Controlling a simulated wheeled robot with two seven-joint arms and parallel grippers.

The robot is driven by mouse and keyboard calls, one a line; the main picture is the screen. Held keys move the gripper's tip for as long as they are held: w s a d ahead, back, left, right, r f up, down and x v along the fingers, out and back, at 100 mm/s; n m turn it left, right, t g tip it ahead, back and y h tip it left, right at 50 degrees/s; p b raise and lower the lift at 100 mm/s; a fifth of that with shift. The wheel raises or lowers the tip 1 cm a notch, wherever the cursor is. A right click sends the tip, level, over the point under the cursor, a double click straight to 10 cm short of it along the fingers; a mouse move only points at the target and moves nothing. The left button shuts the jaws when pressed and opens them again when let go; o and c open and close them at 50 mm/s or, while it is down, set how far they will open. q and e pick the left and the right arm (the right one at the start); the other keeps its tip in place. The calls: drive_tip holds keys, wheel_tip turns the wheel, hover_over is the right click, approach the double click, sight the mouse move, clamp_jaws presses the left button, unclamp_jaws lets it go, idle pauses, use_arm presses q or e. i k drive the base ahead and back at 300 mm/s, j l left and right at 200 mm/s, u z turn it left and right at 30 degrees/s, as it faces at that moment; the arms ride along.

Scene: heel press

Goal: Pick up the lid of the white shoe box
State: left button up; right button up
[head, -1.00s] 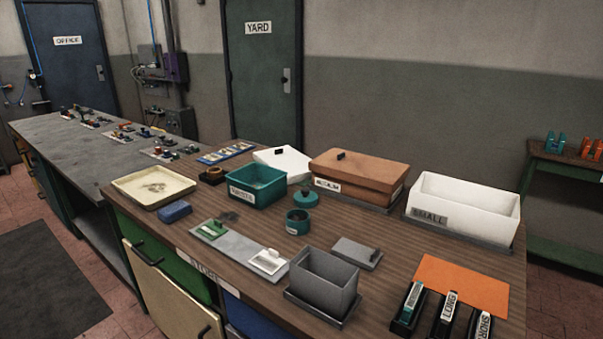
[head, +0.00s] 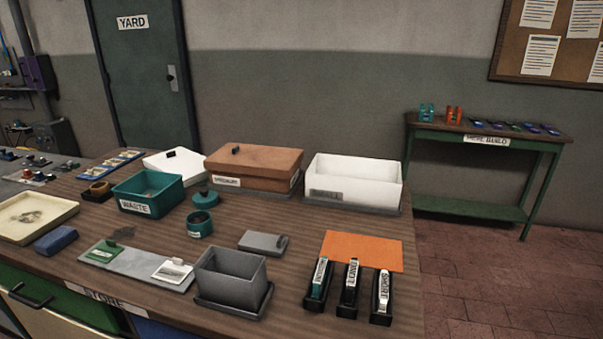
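The white shoe box (head: 352,183) stands open on a grey base at the back right of the wooden bench, with a label on its front. A white lid with a small black knob (head: 177,165) lies at the back left, behind the teal bin and left of the brown box. Neither of my grippers is in the head view.
The brown lidded box (head: 254,168) stands between the white lid and the white box. The teal WASTE bin (head: 147,194), a teal pot (head: 199,224), a grey box (head: 230,280), an orange mat (head: 362,251) and several black holders crowd the bench. A green side table (head: 488,139) stands at the right.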

sight(180, 160)
drive_tip(key=z, duration=0.3)
drive_tip(key=l+z, duration=0.65)
drive_tip(key=l, duration=0.15)
drive_tip(key=i+l+z, duration=0.15)
drive_tip(key=l+z, duration=0.2)
drive_tip(key=i+l+u, duration=0.3)
drive_tip(key=i+l, duration=0.75)
drive_tip(key=i, duration=0.15)
drive_tip(key=i+l+u, duration=0.1)
drive_tip(key=i+u, duration=0.4)
drive_tip(key=i, duration=1.55)
drive_tip(key=i+u, duration=0.3)
drive_tip(key=i, duration=0.2)
drive_tip(key=i+l+u, duration=0.1)
drive_tip(key=i+u, duration=0.25)
drive_tip(key=i, duration=0.15)
drive_tip(key=i+l+u, duration=0.3)
drive_tip(key=i, duration=0.2)
drive_tip(key=i+j+u, duration=0.2)
drive_tip(key=u, duration=0.2)
drive_tip(key=i+j+u, duration=0.1)
drive_tip(key=i+u, duration=0.75)
drive_tip(key=i+l+u, duration=0.1)
drive_tip(key=i+u, duration=0.15)
drive_tip(key=u, duration=0.15)
drive_tip(key=i+u, duration=0.35)
drive_tip(key=i, duration=1.55)
